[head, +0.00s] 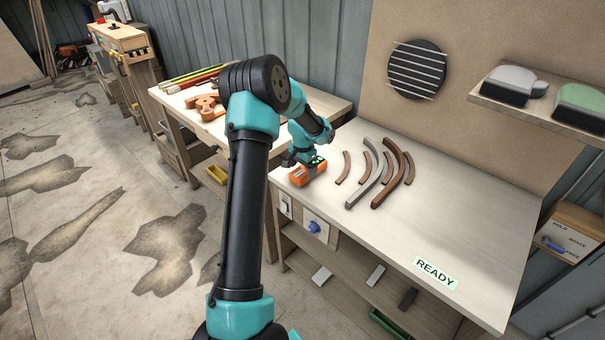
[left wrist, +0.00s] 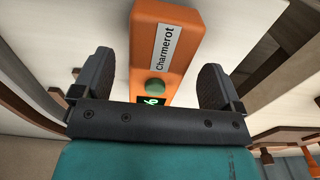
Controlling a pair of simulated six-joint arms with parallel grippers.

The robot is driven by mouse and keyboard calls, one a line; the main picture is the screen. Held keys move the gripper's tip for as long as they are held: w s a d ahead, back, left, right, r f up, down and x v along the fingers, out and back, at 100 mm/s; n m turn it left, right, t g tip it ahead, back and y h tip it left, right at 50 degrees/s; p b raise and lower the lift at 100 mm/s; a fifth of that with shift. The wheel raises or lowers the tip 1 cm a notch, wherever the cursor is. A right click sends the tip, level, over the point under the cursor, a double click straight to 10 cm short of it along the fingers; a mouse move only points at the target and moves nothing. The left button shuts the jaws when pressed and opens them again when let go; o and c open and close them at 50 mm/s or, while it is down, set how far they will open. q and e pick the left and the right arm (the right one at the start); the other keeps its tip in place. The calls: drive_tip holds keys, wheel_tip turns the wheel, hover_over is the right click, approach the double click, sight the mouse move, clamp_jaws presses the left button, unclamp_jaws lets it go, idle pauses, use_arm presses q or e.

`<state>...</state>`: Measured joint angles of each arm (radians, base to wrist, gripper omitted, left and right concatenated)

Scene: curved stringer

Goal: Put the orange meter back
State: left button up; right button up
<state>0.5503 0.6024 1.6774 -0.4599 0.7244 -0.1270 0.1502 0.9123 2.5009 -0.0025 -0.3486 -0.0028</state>
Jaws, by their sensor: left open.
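The orange meter (head: 308,174) lies on the workbench near its left front edge in the head view. In the left wrist view the meter (left wrist: 178,34) shows a white label reading "Charmerot", a green knob and a small lit display. My left gripper (head: 302,160) is right at the meter in the head view. In the left wrist view the left gripper (left wrist: 157,80) is open, with one dark finger on each side of the meter and visible gaps between. My right gripper is not in view.
Several curved brown and grey strips (head: 388,175) lie on the bench right of the meter. A READY label (head: 435,273) is at the front right. A shelf (head: 540,109) holds grey and green items.

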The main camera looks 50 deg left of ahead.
use_arm(q)
wheel_tip(320, 180, up, 9)
idle(0.3)
drive_tip(key=shift+f, duration=0.15)
